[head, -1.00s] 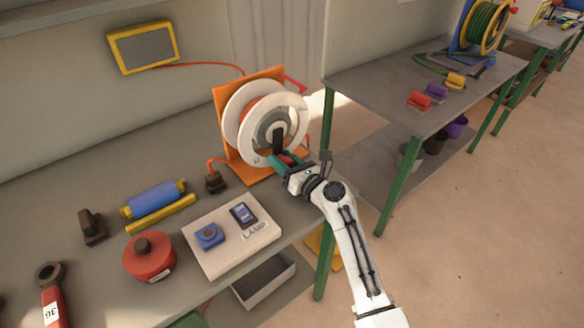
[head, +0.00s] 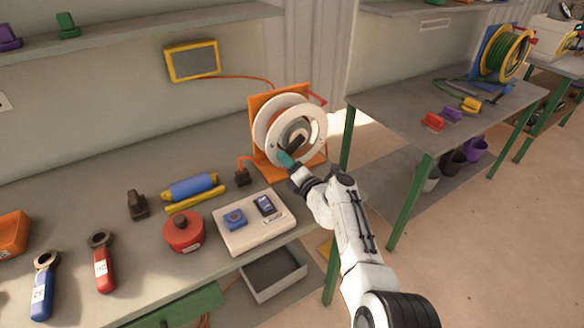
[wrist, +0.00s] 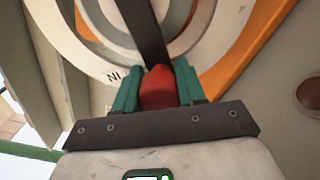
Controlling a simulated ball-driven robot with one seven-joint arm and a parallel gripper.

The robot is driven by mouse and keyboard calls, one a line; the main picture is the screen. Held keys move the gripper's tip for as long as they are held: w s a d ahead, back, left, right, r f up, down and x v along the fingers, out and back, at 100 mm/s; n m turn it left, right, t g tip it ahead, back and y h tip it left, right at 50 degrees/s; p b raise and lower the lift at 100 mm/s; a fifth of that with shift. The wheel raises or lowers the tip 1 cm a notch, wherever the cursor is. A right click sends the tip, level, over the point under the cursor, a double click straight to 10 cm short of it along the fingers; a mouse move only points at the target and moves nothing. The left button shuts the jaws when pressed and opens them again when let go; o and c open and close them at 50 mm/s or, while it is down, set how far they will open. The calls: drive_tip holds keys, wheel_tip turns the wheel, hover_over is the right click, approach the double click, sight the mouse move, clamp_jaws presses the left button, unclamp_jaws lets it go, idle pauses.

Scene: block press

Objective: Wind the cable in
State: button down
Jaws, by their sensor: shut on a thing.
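The cable reel (head: 312,119) has white round flanges on an orange stand (head: 262,98) at the back of the bench. A dark crank arm (head: 297,143) slants from its hub to the lower left; in the wrist view the crank arm (wrist: 141,30) ends at a red grip (wrist: 158,88). My gripper (head: 286,158) has teal fingers, and in the wrist view the gripper (wrist: 158,92) is shut around the red grip. A short orange cable (head: 244,160) runs from the reel to a black plug (head: 243,177) on the bench. Cable on the drum is mostly hidden.
A red cable (head: 245,77) runs along the wall from a yellow-framed panel (head: 192,61) towards the reel. A second table (head: 420,118) is to the right.

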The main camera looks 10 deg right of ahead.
drive_tip(key=shift+a+r+m+p, duration=0.15)
drive_tip(key=shift+r+m+p, duration=0.15)
drive_tip(key=shift+r+m, duration=0.25)
drive_tip(key=c, duration=0.7)
unclamp_jaws()
drive_tip(key=shift+f, duration=0.1)
drive_tip(key=shift+o, duration=0.2)
drive_tip(key=shift+s, duration=0.1)
drive_tip(key=p+v, duration=0.5)
drive_tip(key=v, duration=0.4)
drive_tip(key=shift+p+v, duration=0.4)
drive_tip(key=shift+v, duration=0.45)
drive_tip(key=shift+f, duration=0.1)
